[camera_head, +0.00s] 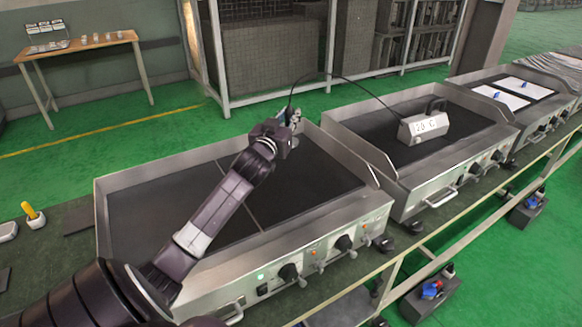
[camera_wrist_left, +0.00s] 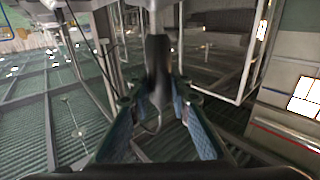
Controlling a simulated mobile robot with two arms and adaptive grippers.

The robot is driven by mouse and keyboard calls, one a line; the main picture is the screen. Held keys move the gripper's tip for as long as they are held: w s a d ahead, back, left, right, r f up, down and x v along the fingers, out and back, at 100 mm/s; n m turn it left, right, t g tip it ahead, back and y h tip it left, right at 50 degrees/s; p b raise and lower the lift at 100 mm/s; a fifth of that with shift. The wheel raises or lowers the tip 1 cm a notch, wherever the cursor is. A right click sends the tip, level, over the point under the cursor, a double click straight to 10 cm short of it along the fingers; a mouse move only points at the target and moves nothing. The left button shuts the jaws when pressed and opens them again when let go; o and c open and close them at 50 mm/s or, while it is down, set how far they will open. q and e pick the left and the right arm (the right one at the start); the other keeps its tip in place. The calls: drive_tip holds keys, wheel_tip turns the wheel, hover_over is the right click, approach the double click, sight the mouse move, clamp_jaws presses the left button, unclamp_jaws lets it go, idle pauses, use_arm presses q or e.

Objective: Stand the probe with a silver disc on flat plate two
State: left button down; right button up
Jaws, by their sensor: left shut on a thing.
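My left gripper (camera_head: 291,122) is above the back of the nearest griddle's dark plate (camera_head: 310,185), right of the plate's seam. It is shut on the probe, whose dark handle (camera_wrist_left: 158,72) shows between the blue-padded fingers in the left wrist view. In the head view the probe is small and partly hidden by the gripper. A pale silvery patch just below the fingers may be its disc; I cannot tell whether it touches the plate. A black cable arcs from the probe to a display box (camera_head: 423,127) on the second griddle (camera_head: 375,127). My right gripper is not in view.
The nearest griddle has raised metal walls at its back and sides and knobs (camera_head: 290,272) along its front. A third griddle (camera_head: 515,90) with white sheets stands further right. The nearest griddle's right part is clear in front of the gripper.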

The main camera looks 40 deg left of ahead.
use_arm(q)
drive_tip(key=shift+w+f+b, duration=0.1)
drive_tip(key=shift+f+b, duration=0.6)
drive_tip(key=shift+f, duration=7.25)
drive_tip(key=shift+f, duration=0.1)
drive_tip(key=c, duration=1.8)
unclamp_jaws()
